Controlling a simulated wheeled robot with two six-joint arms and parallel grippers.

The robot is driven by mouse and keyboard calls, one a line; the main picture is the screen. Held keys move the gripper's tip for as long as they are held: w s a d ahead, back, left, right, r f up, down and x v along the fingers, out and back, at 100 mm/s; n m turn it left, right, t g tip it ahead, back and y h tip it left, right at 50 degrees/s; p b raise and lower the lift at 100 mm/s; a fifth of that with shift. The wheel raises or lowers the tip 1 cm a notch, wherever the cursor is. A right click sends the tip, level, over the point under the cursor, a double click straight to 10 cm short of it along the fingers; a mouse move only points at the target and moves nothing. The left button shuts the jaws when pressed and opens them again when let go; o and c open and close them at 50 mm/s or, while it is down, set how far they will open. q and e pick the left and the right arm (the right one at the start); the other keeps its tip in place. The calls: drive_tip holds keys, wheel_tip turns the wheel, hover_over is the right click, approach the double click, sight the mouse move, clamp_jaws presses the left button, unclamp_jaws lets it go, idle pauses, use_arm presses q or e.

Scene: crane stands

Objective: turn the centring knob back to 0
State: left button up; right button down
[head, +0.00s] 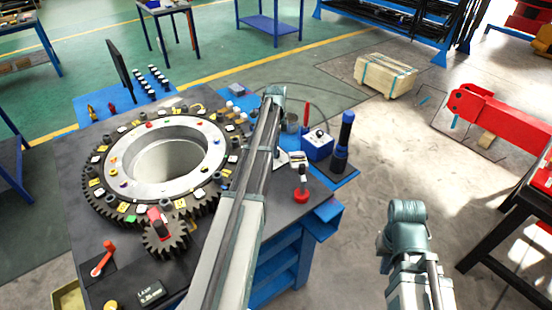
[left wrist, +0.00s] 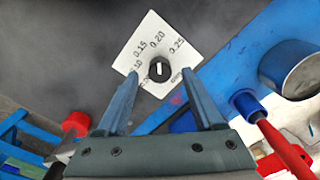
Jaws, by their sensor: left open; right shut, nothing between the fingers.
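The centring knob (left wrist: 159,69) is small and black with a white pointer line. It sits on a white dial plate (left wrist: 148,30) marked 0.15, 0.20 and 0.25. The pointer lines up roughly with 0.20. No contact with the knob is clear. In the head view my left arm hides much of this area. My right arm shows at lower right, but its fingers are out of sight.
A red-handled tool (left wrist: 282,145) and a metal cup (left wrist: 294,70) stand right of the dial. A large toothed ring (head: 115,205) fills the bench's left.

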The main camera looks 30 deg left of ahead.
use_arm(q)
drive_tip(key=shift+f+b, duration=0.8)
drive_tip(key=shift+f, duration=0.55)
use_arm(e)
wheel_tip(320, 180, down, 2)
drive_tip(key=shift+f, duration=0.25)
use_arm(q)
clamp_jaws()
